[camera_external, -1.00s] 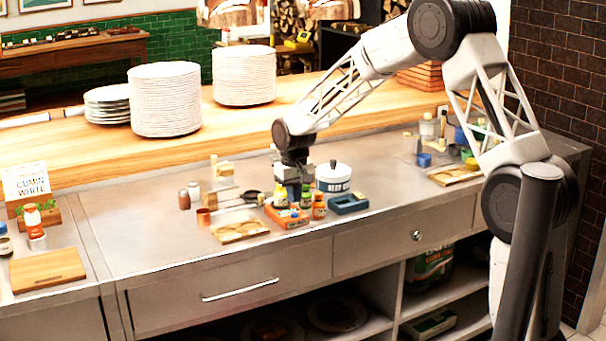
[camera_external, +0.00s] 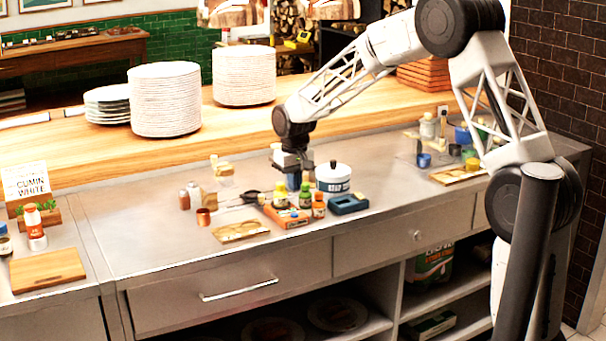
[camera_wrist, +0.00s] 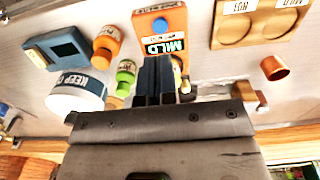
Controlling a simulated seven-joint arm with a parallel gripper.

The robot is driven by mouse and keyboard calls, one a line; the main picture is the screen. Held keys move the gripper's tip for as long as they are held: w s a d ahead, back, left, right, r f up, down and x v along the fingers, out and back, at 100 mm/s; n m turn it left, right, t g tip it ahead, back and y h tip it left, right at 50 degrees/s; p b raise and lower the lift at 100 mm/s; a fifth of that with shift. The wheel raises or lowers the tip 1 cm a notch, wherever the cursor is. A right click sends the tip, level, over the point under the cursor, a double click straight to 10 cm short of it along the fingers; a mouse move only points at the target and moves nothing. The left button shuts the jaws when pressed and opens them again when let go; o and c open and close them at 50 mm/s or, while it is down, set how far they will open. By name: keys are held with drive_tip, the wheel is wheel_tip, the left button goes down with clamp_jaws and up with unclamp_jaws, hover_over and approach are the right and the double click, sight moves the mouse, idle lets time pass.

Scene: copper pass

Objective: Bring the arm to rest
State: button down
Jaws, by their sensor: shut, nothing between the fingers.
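My gripper (camera_external: 293,184) hangs from the arm above the steel counter, just behind the orange box. Its fingers are shut with nothing between them. In the wrist view my gripper's fingers (camera_wrist: 158,75) point toward the orange box marked MILD (camera_wrist: 162,32). The orange box (camera_external: 288,215) lies on the counter with small bottles on or beside it. The fingertips overlap the area behind these bottles; I cannot tell the exact gap.
A white lidded pot (camera_external: 333,178), a blue device (camera_external: 348,204), an orange-capped bottle (camera_external: 318,206), a wooden board (camera_external: 240,231) and a copper cup (camera_external: 203,217) stand close around. Plate stacks (camera_external: 165,100) stand on the wooden shelf behind.

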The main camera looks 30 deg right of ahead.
drive_tip(key=s+d+r, duration=0.2)
drive_tip(key=s+r, duration=0.2)
drive_tip(key=s, duration=0.5)
drive_tip(key=s+d+r+t, duration=0.1)
drive_tip(key=s+r, duration=0.3)
drive_tip(key=s, duration=0.4)
drive_tip(key=s+d+r, duration=0.2)
drive_tip(key=s+r, duration=0.3)
drive_tip(key=s, duration=0.4)
drive_tip(key=s+d+f, duration=0.1)
drive_tip(key=s, duration=1)
drive_tip(key=s+d+f+t, duration=0.1)
drive_tip(key=s, duration=1.1)
drive_tip(key=shift+f+t, duration=0.25)
drive_tip(key=shift+t, duration=0.05)
